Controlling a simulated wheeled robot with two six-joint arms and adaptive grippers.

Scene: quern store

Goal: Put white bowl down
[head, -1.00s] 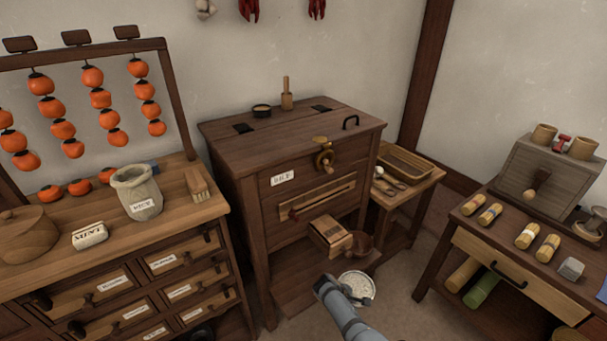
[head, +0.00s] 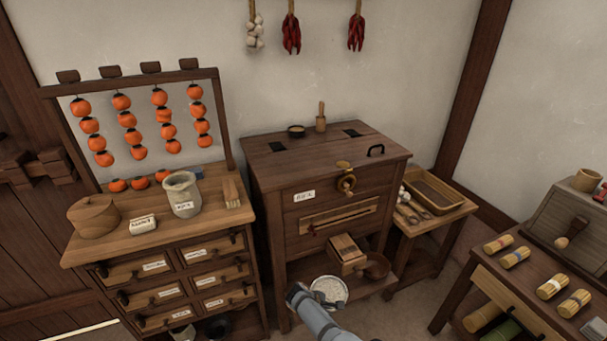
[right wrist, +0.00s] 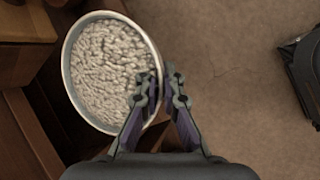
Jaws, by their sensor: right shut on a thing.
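The white bowl (head: 335,280) is full of pale grains and shows in the lower middle of the head view, in front of the wooden mill cabinet (head: 345,217). It also shows in the right wrist view (right wrist: 68,62). My right gripper (right wrist: 160,88) is shut on the bowl's right rim, one finger inside over the grains and one outside. In the head view my right gripper (head: 310,297) reaches the bowl from below, and the bowl looks level. The left gripper is not in view.
A brown wooden bowl (head: 376,266) sits by the cabinet's spout box (head: 346,254) on the lower shelf. A drawer chest (head: 125,252) with a jar (head: 182,196) on top stands left. A side table (head: 449,214) and a bench with bundles (head: 514,257) stand right.

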